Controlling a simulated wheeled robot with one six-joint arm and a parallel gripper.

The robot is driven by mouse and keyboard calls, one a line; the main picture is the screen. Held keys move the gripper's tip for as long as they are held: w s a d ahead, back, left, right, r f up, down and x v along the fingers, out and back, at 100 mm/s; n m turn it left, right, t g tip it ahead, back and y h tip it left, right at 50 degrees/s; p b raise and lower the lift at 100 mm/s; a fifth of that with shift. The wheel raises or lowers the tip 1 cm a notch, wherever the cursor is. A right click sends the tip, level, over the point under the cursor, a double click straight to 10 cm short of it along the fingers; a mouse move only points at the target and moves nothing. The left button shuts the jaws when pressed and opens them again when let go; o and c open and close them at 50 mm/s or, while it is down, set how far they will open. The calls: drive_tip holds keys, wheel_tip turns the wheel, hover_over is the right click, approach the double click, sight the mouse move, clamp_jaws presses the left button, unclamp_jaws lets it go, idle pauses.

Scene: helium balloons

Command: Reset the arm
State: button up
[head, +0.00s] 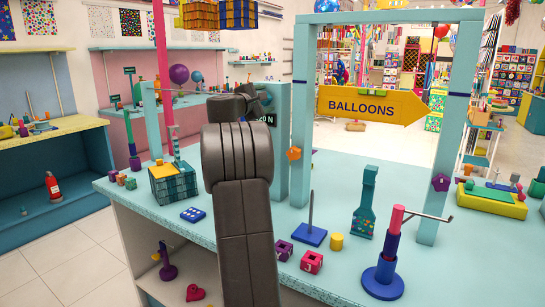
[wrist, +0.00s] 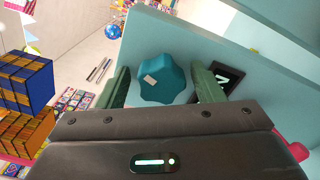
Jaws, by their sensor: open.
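My gripper (wrist: 160,72) shows in the wrist view with its two green fingers apart. A teal lobed knob (wrist: 162,82) with a small white mark appears between them, with a gap on each side. The knob sits in front of a light teal panel (wrist: 150,35). How deep the fingers reach around it I cannot tell. In the head view my arm reaches over the counter to the teal box (head: 292,125), and hides the knob and most of the gripper.
The teal counter (head: 335,185) holds a dark teal bottle shape (head: 367,200), a blue post stand (head: 386,265), a spindle on a blue base (head: 309,232) and small cubes. A teal frame with a yellow BALLOONS sign (head: 370,106) stands at right. A plaid box (head: 172,185) is left of my arm.

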drive_tip(key=n+p, duration=0.4)
drive_tip(key=p, duration=0.1)
drive_tip(key=shift+r+n, duration=0.15)
drive_tip(key=shift+n, duration=0.25)
drive_tip(key=v, duration=0.1)
drive_tip(key=b+v, duration=0.1)
drive_tip(key=v, duration=0.1)
drive_tip(key=shift+f, duration=0.2)
drive_tip(key=shift+r, duration=0.1)
